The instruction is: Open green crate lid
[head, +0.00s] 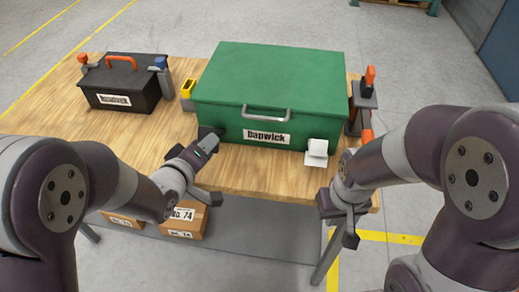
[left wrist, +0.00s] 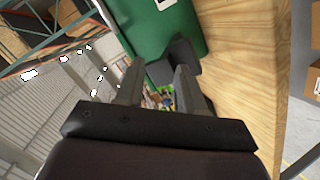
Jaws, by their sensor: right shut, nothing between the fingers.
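The green crate (head: 265,85) stands on the wooden table with its lid (head: 275,70) down. A grey handle (head: 266,113) and a white label are on its front. A white block (head: 317,152) sticks out at its front right and a dark block (head: 209,131) at its front left. My left gripper (head: 207,146) is close to the front left corner. In the left wrist view its fingers (left wrist: 158,78) are apart, near the dark block (left wrist: 180,58); contact is unclear. My right gripper (head: 343,220) is shut and empty, in front of the table's right edge.
A black toolbox (head: 122,85) with an orange handle stands at the table's left. Clamp-like fixtures (head: 363,98) stand right of the crate, and a yellow piece (head: 187,88) stands left. Cardboard boxes (head: 184,220) are below the table. The table front (head: 260,170) is mostly bare.

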